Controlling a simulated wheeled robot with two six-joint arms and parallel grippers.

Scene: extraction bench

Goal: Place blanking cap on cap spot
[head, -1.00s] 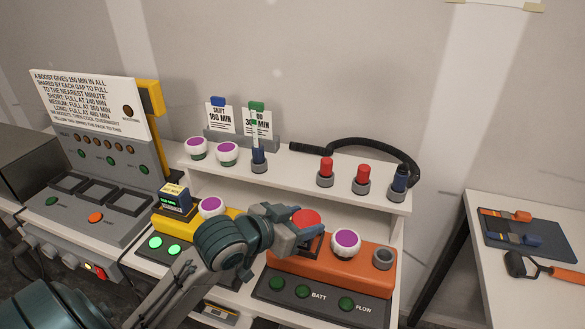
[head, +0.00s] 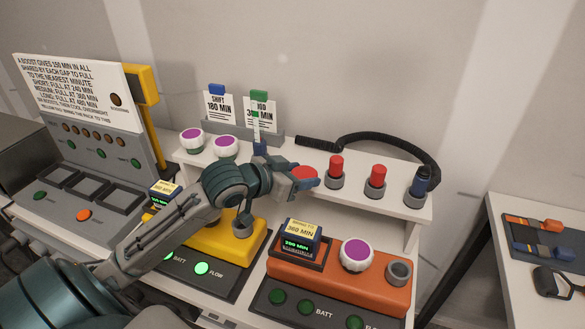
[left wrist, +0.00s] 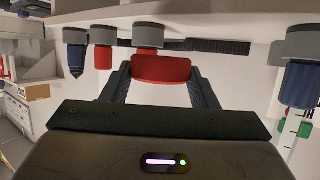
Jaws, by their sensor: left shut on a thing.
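My left gripper (head: 306,182) is shut on a red round cap (head: 303,172), which I take for the blanking cap. It holds the cap in the air in front of the shelf, left of the row of grey holders. The left wrist view shows the cap (left wrist: 161,69) between the two fingers, with that view upside down. I cannot tell for sure which place is the cap spot; the gripper and arm hide part of the shelf. My right gripper is not in view.
The white shelf (head: 393,205) carries red plugs (head: 336,166) and a blue-topped tool (head: 421,181) in grey holders, with a black hose behind. Below, an orange unit (head: 340,284) holds a battery pack (head: 300,241), a purple-topped knob (head: 357,255) and an open grey ring (head: 398,271).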

